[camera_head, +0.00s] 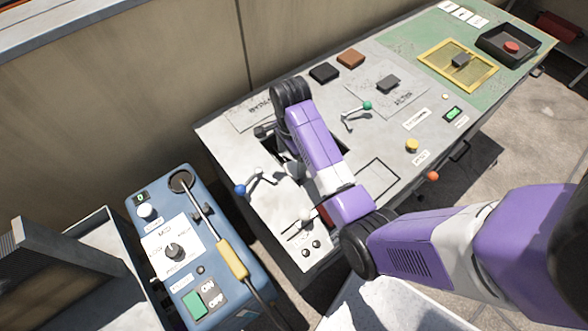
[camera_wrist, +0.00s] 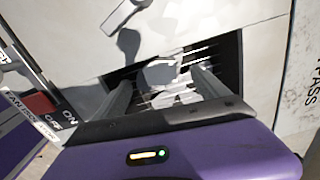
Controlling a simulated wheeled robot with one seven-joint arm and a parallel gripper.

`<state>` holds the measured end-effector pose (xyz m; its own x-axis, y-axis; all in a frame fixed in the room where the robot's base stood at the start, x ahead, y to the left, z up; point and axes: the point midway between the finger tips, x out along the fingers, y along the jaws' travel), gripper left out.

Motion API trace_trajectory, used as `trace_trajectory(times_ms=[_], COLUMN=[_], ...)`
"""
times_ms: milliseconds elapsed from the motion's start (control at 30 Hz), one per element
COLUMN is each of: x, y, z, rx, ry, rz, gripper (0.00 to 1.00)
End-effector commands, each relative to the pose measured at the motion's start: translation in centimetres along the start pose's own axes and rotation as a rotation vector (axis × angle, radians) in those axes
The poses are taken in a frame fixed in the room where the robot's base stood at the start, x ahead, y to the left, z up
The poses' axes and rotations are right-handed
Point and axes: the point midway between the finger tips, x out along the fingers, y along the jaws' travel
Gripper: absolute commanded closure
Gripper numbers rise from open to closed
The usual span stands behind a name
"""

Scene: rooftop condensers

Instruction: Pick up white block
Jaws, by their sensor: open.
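In the wrist view my gripper (camera_wrist: 162,80) is open, with one grey finger on each side of a dark slatted recess in a pale panel. A small white block (camera_wrist: 175,97) shows low in the recess between the fingers, partly covered by the gripper body. A rounded light-grey piece (camera_wrist: 158,73) shows just above it; I cannot tell whether it is part of the block. No grip on either is visible. In the head view my arm covers most of the recess (camera_head: 283,150), and the fingers and block cannot be made out.
A blue-knobbed lever (camera_head: 240,189) and a green-knobbed lever (camera_head: 367,105) stand beside the recess. The panel also carries a black block (camera_head: 324,73), a brown block (camera_head: 351,59) and a yellow frame (camera_head: 430,60). A blue control box (camera_head: 190,250) stands at the left.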

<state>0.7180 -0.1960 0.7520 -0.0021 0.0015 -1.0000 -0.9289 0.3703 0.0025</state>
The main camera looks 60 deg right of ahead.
Motion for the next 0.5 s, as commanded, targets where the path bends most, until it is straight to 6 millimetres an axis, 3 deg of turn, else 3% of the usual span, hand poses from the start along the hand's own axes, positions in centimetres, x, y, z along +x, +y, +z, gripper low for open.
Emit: trace_trajectory(times_ms=[300, 500], x=[4.2, 5.2], y=[0.1, 0.1], z=[-0.9, -0.9], rx=[-0.002, -0.002], ry=[0.0, 0.001], rz=[0.002, -0.002], gripper=[0.16, 0.16])
